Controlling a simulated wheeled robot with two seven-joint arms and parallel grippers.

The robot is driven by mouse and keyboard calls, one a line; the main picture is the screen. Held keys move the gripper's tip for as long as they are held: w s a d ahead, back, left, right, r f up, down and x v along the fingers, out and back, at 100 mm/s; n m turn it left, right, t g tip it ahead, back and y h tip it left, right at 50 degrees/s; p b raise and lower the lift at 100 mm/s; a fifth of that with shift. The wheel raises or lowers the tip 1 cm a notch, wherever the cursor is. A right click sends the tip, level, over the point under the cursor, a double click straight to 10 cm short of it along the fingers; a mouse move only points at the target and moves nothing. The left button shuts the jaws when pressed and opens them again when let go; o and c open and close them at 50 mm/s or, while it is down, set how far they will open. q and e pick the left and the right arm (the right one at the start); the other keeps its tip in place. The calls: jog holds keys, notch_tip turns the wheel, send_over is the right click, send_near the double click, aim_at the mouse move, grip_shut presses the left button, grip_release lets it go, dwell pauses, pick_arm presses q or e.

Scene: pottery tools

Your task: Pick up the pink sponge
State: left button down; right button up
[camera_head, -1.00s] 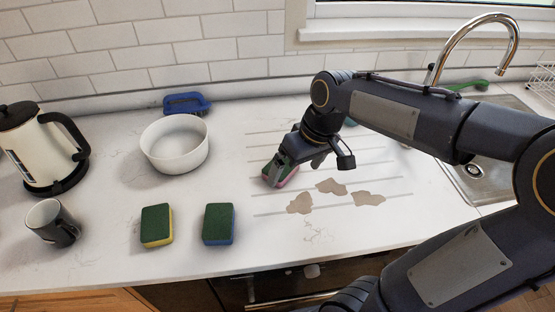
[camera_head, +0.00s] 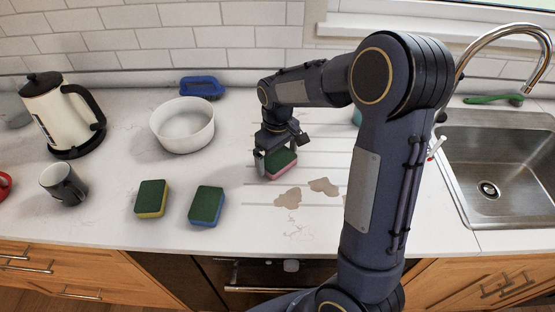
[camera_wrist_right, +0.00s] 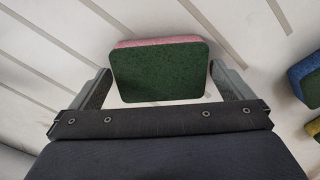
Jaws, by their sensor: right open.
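The pink sponge (camera_head: 281,164) has a green top and a pink lower layer and lies on the grooved part of the white counter. It also shows in the right wrist view (camera_wrist_right: 160,72), green face towards the camera. My right gripper (camera_head: 276,168) is open, with one finger on each side of the sponge. My left gripper is not in view.
A yellow-green sponge (camera_head: 151,198) and a blue-green sponge (camera_head: 206,206) lie to the left. Brown stains (camera_head: 288,198) lie in front. A sink (camera_head: 490,150) is right.

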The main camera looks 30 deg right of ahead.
jog(key=shift+f, duration=0.4)
jog(key=shift+c, duration=0.3)
jog(key=c, duration=0.4)
jog(key=shift+r, duration=0.1)
jog(key=shift+c, duration=0.2)
jog(key=shift+r, duration=0.55)
notch_tip(320, 180, up, 2)
jog(key=shift+a+r, duration=0.15)
jog(key=shift+r, duration=0.05)
jog(key=a+r, duration=0.1)
jog(key=s+a+r, duration=0.1)
jog(key=r, duration=0.1)
jog(key=s+a+r, duration=0.1)
jog(key=r, duration=0.1)
jog(key=shift+s+a+b, duration=0.25)
jog(key=shift+a+b, duration=0.1)
jog(key=shift+a, duration=0.05)
jog(key=s+a+r+b, duration=0.1)
jog(key=s+a+r, duration=0.3)
jog(key=a, duration=0.3)
jog(key=shift+s+a+r, duration=0.2)
jog(key=shift+s+a, duration=0.2)
jog(key=shift+s, duration=0.15)
